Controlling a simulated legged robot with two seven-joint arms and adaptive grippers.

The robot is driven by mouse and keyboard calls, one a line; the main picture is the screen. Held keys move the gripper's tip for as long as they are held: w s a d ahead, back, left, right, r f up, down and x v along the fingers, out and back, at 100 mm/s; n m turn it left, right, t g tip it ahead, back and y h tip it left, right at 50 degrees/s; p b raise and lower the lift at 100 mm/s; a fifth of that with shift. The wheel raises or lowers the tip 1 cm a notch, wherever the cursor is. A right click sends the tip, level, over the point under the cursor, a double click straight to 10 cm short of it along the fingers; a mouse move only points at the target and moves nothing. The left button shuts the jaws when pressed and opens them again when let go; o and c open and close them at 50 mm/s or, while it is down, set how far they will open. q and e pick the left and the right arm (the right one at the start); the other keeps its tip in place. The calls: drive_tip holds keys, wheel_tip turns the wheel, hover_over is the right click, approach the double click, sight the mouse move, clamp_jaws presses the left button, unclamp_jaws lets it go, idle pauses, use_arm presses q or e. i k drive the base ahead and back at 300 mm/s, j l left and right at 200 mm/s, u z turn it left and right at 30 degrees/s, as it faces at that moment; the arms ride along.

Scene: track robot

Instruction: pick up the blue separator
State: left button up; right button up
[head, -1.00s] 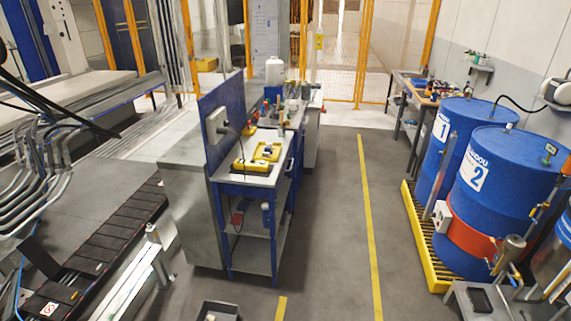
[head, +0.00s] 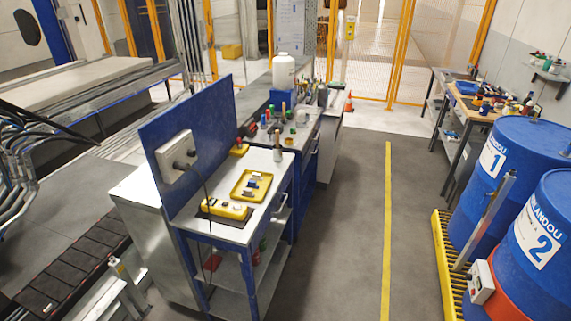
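A yellow tray (head: 236,191) lies on the light top of the blue workbench (head: 222,232). Small parts lie in it, among them a small blue piece (head: 252,184). The parts are too small to tell whether this piece is the blue separator. A yellow box (head: 225,209) with dark and white parts on it sits in front of the tray, near the bench's front edge. Neither of my grippers shows in the head view.
A blue back panel (head: 190,148) stands along the bench's left side. Bottles and tools crowd the bench behind. Blue drums (head: 545,235) stand on a yellow grated pallet (head: 448,265) at right. The grey floor around the yellow line (head: 387,220) is clear.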

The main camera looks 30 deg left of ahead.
sight(251, 184)
drive_tip(key=i+l+u, duration=0.1)
drive_tip(key=i+u, duration=0.3)
drive_tip(key=i, duration=0.15)
drive_tip(key=i+l+u, duration=0.35)
drive_tip(key=i, duration=0.2)
drive_tip(key=i+l+u, duration=0.4)
drive_tip(key=i+j, duration=0.05)
drive_tip(key=i, duration=0.05)
